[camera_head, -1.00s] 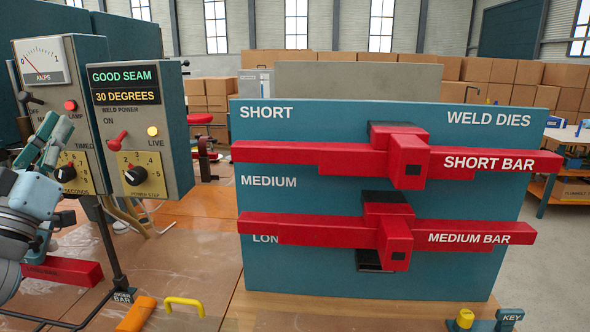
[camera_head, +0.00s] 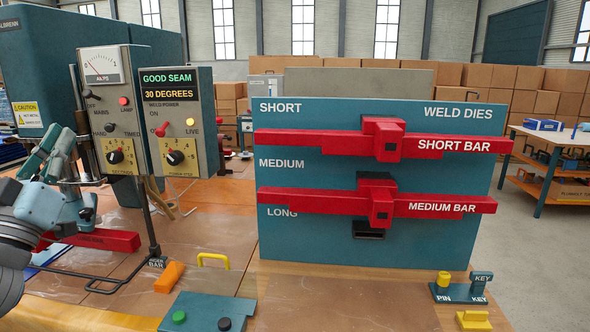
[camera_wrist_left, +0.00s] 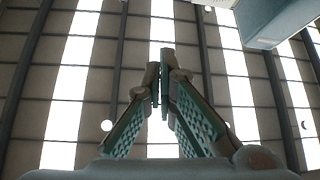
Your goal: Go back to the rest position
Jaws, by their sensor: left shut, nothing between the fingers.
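My left gripper (camera_head: 62,150) is at the left of the head view, raised in front of the welder's control boxes. Its fingers point up, and in the left wrist view the fingertips (camera_wrist_left: 160,75) meet with nothing between them. The wrist view looks up at the ceiling, with a corner of a blue-grey box (camera_wrist_left: 280,20) at the top right. My right gripper is not in the head view.
Control boxes (camera_head: 178,120) stand close by my left gripper. A red bar (camera_head: 110,241) lies on the table behind it. The weld dies rack (camera_head: 300,245) holds the short bar (camera_head: 280,142) and medium bar (camera_head: 300,199). A button panel (camera_head: 208,307) is at the front.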

